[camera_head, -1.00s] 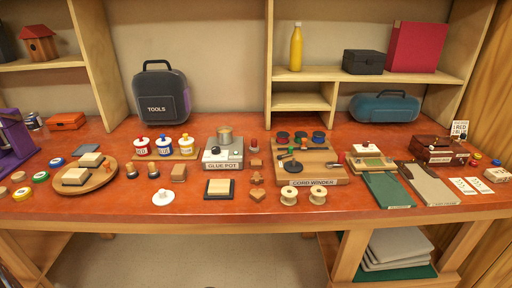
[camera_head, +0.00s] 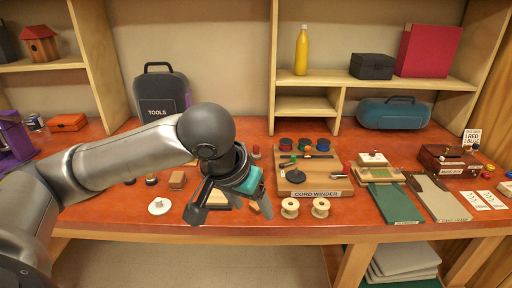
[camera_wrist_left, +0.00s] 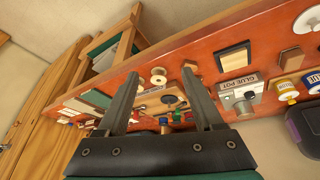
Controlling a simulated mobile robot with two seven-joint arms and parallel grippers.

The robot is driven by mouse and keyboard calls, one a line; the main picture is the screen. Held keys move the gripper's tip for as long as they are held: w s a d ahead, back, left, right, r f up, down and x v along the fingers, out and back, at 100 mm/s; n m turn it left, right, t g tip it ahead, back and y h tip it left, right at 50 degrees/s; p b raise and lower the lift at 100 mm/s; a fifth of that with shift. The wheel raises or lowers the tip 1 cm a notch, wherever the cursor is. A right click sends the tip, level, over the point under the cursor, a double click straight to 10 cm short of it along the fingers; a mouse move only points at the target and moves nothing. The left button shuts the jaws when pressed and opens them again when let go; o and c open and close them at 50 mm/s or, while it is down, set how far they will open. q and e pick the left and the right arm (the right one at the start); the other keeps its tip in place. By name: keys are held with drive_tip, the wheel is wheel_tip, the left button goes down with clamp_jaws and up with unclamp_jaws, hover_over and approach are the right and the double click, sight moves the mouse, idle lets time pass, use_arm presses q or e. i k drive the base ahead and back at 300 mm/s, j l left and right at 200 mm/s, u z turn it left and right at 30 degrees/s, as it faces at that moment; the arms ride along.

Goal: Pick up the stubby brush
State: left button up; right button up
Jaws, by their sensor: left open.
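I cannot pick out the stubby brush with certainty. Two small dark-based pieces with wooden tops, possibly brushes or stamps, show only partly at the lower edge of my left arm, one of them here (camera_head: 151,179). My left gripper (camera_head: 230,210) is open and empty, above the front of the bench, left of two cord spools. Its spread fingers also show in the left wrist view (camera_wrist_left: 160,77), with nothing held between them. The arm hides the glue pot in the head view; the glue pot (camera_wrist_left: 238,86) shows in the wrist view. My right gripper is not in view.
The cord winder board (camera_head: 313,180) lies right of the gripper, with two spools (camera_head: 290,208) before it. A white knobbed disc (camera_head: 159,206) lies left of the gripper. A tool case (camera_head: 161,92) stands behind.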

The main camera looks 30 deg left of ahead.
sight(256, 155)
drive_tip(key=i+j, duration=1)
drive_tip(key=i, duration=0.1)
